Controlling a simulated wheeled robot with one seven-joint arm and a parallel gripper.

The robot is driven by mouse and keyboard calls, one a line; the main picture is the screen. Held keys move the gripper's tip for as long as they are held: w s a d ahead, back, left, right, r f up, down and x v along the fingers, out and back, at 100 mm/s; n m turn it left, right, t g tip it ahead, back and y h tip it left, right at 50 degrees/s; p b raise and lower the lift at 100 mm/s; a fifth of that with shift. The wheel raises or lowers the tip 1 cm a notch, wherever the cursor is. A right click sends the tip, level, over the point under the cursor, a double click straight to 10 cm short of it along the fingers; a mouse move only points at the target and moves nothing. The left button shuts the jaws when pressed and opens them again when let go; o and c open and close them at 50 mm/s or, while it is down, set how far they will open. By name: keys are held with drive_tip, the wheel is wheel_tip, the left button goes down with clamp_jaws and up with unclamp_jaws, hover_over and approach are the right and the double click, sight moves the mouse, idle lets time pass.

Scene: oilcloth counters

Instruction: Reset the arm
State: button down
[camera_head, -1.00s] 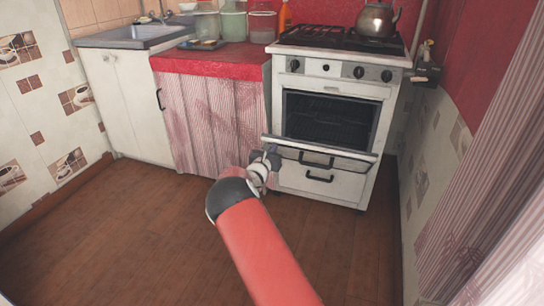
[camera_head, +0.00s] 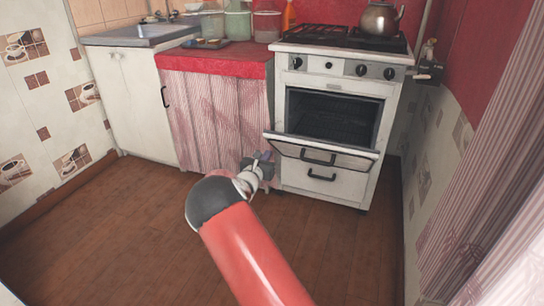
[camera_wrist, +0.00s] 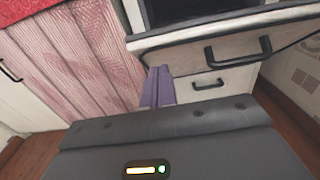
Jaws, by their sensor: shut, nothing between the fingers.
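My gripper (camera_head: 265,160) is in front of the lower left corner of the stove in the head view. Its fingers are shut together with nothing between them, and they show as purple-grey tips in the wrist view (camera_wrist: 157,86). The oven door (camera_head: 322,154) hangs open, tilted down and outward, with a black handle; the dark oven cavity (camera_head: 333,115) shows above it. In the wrist view the door edge (camera_wrist: 225,35) is just beyond and right of the fingertips. I cannot tell whether they touch it.
The white stove (camera_head: 390,90) bears a kettle (camera_head: 381,18). Left of it is a red-topped counter (camera_head: 215,62) with a striped curtain (camera_head: 215,120), then a sink cabinet (camera_head: 130,105). A drawer (camera_head: 322,180) is below the oven door. The brown floor (camera_head: 120,230) is clear at left.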

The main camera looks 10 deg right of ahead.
drive_tip(key=s+d+r+m+g, duration=0.35)
drive_tip(key=s+m, duration=0.25)
drive_tip(key=s, duration=0.2)
drive_tip(key=s+d+r+m+g, duration=0.35)
drive_tip(key=s+m, duration=0.25)
drive_tip(key=s, duration=0.2)
drive_tip(key=s+d+r+m+g, duration=0.35)
drive_tip(key=s+m, duration=0.25)
drive_tip(key=s, duration=0.2)
drive_tip(key=s+a+r+m+y, duration=0.1)
drive_tip(key=s+a+m+y, duration=0.2)
drive_tip(key=s, duration=0.6)
drive_tip(key=s+a+m+y, duration=0.3)
drive_tip(key=s+a, duration=0.3)
drive_tip(key=s, duration=0.3)
drive_tip(key=s+a+r+m+t+y, duration=0.1)
drive_tip(key=s+a+m+y, duration=0.3)
drive_tip(key=s, duration=0.5)
drive_tip(key=shift+s+a+r+m, duration=0.25)
drive_tip(key=shift+a+r+m, duration=0.1)
drive_tip(key=shift+a+m, duration=0.2)
drive_tip(key=shift+d, duration=0.1)
